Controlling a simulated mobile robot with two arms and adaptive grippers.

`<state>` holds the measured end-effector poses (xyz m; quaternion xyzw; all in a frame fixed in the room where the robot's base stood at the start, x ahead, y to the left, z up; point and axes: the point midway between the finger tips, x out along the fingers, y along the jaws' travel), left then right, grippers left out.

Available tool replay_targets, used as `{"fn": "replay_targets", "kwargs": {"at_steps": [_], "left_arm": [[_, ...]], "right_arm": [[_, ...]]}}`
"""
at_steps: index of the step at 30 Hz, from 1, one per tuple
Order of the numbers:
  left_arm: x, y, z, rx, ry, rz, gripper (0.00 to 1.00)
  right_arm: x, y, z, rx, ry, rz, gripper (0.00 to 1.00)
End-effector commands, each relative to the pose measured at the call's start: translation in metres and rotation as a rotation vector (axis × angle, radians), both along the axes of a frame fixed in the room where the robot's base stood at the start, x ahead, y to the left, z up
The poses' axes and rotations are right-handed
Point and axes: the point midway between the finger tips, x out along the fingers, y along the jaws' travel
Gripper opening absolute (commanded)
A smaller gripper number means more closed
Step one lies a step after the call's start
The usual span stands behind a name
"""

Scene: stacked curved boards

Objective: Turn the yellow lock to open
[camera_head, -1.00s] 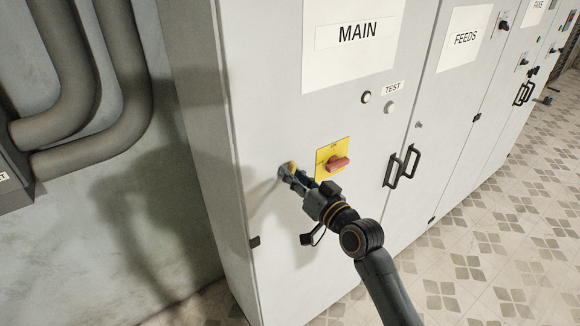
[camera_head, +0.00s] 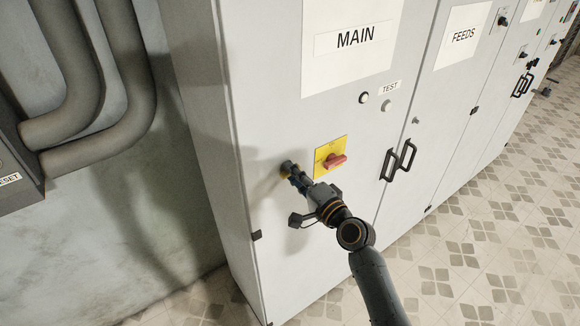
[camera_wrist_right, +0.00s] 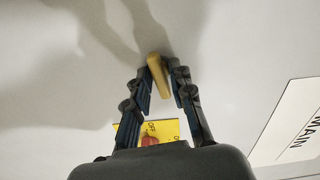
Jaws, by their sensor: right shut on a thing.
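The yellow lock (camera_wrist_right: 157,72) is a small yellow knob on the pale grey cabinet door, left of a yellow plate with a red switch. In the right wrist view it lies between my fingertips and looks tilted. In the head view only a bit of it (camera_head: 284,170) shows past the fingers. My right gripper (camera_head: 292,173) is shut on the lock, close to the door. It also shows in the wrist view (camera_wrist_right: 162,74), with one finger on each side of the lock. My left gripper is not in view.
A red rotary switch (camera_head: 335,161) on a yellow plate (camera_head: 330,145) is just right of my right gripper. Black door handles (camera_head: 398,160) stick out farther right. Thick grey pipes (camera_head: 130,75) run along the left wall. Open tiled floor (camera_head: 470,265) lies at the right.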

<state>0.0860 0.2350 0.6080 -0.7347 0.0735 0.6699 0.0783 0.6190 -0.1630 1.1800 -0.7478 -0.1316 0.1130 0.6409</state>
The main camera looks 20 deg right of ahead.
Motion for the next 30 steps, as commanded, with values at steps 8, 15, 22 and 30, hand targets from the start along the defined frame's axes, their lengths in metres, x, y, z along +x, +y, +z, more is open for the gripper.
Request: {"fn": "replay_targets", "kwargs": {"at_steps": [8, 15, 22, 30], "left_arm": [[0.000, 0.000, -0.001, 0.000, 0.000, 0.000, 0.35], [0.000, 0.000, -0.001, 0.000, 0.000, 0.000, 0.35], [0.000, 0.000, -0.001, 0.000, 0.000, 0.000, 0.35], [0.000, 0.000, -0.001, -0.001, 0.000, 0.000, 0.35]], "right_arm": [[0.000, 0.000, -0.001, 0.099, 0.036, -0.001, 0.35], [-0.001, -0.001, -0.001, 0.095, 0.034, -0.001, 0.35], [-0.021, -0.008, -0.001, 0.093, 0.035, -0.001, 0.35], [-0.047, -0.017, -0.001, 0.094, 0.035, 0.000, 0.35]]}}
